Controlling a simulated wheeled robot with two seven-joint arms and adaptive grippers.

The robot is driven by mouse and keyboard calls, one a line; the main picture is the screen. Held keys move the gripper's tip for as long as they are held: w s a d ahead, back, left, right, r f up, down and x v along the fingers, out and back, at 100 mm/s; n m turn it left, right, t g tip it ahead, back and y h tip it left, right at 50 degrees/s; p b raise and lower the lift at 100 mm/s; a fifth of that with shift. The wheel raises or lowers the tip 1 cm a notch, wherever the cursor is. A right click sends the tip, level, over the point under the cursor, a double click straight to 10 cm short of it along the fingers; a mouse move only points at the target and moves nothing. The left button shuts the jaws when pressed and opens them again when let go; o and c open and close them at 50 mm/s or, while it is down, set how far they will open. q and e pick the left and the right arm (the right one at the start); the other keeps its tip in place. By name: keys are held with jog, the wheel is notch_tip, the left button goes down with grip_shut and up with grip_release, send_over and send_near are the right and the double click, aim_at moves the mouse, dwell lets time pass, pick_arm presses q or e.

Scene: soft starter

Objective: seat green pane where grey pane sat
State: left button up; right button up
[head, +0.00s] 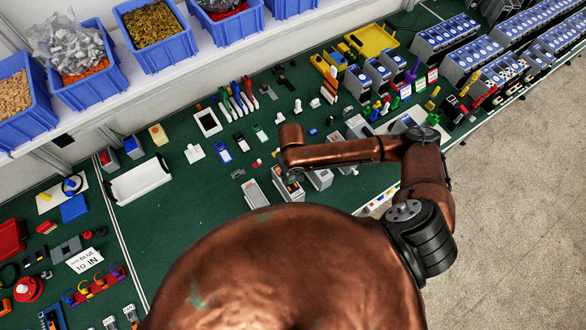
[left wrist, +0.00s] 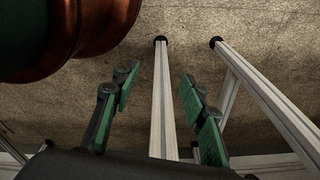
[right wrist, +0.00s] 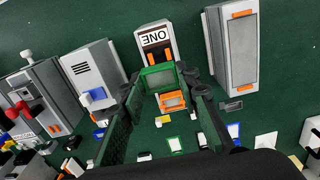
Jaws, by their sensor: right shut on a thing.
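My right gripper (right wrist: 165,88) is shut on the green pane (right wrist: 152,71), a small green frame with a greyish window, held between the fingertips. An orange part (right wrist: 172,101) shows just below the pane. A small dark grey framed piece (right wrist: 232,105), perhaps the grey pane, lies on the green mat to the right. In the head view the right gripper (head: 290,178) is mostly hidden by its arm. My left gripper (left wrist: 158,82) is open and empty, over the floor.
Grey units stand either side of the ONE unit: a vented one (right wrist: 93,68) at left, a tall one (right wrist: 234,50) at right. A blue-framed pane (right wrist: 233,131) and other small parts lie nearby.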

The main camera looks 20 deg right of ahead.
aim_at(292, 178)
jog(key=shift+s, duration=0.2)
jog(key=shift+f, duration=0.4)
notch_tip(292, 178, down, 3)
jog(key=b, duration=0.5)
jog(key=shift+f, duration=0.4)
pick_arm(q)
jog(key=shift+s+d+f, duration=0.1)
jog(key=shift+s+f, duration=0.15)
jog(key=shift+f, duration=0.9)
jog(key=shift+s+f, duration=0.25)
jog(key=shift+f, duration=0.85)
pick_arm(e)
jog(key=shift+f, duration=0.6)
jog(key=shift+f, duration=0.35)
jog(key=o, duration=0.9)
jog(key=shift+o, duration=0.2)
